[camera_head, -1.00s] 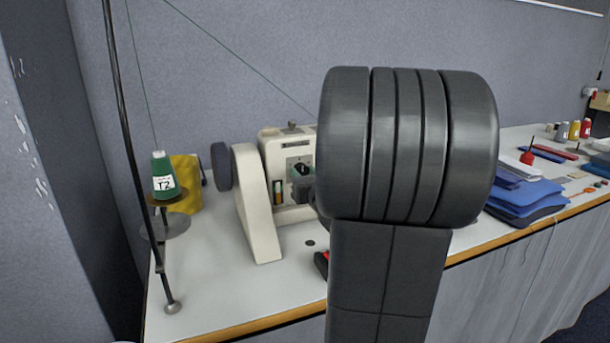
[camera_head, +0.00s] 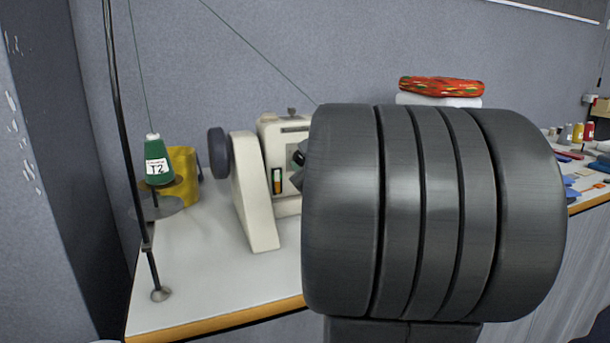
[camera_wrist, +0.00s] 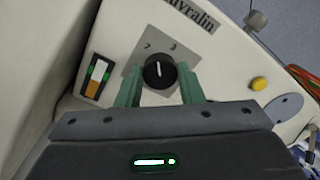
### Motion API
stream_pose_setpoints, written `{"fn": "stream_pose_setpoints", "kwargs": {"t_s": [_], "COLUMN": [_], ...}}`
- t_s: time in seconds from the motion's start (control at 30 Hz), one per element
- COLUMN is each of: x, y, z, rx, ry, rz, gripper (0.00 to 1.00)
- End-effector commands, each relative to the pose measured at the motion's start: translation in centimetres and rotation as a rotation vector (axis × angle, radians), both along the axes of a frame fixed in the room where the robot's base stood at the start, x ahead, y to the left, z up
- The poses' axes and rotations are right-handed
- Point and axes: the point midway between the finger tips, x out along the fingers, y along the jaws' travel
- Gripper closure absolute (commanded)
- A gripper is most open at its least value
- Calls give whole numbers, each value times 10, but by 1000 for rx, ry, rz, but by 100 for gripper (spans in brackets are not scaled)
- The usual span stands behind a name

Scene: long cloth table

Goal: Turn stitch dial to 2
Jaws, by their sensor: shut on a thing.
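The stitch dial (camera_wrist: 158,72) is a round black knob with a white line, on a grey plate on the cream sewing machine (camera_wrist: 225,50). In the wrist view the line points nearly straight up, between a mark at upper left that looks like a 2 and one at upper right that looks like a 3. My gripper (camera_wrist: 159,75) is shut on the knob, with one green finger on each side. In the head view my dark wrist hides the gripper and most of the machine's front (camera_head: 285,133).
A green thread cone (camera_head: 158,165) labelled T2 stands on a thread stand at the left, before a yellow thing (camera_head: 184,162). A red patterned bundle (camera_head: 440,86) sits behind my wrist. Small items lie at the right. The table's front left (camera_head: 200,285) is clear.

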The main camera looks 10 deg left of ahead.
Motion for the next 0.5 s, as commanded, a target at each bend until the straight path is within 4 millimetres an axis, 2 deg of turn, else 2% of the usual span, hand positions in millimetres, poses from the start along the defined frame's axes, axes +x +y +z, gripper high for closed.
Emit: {"fn": "stream_pose_setpoints", "kwargs": {"t_s": [0.03,0.5], "x": [0,0], "y": [1,1], "z": [-5,-3], "rx": [-33,-256], "ry": [-24,-172], "rz": [1,0], "gripper": [89,89]}}
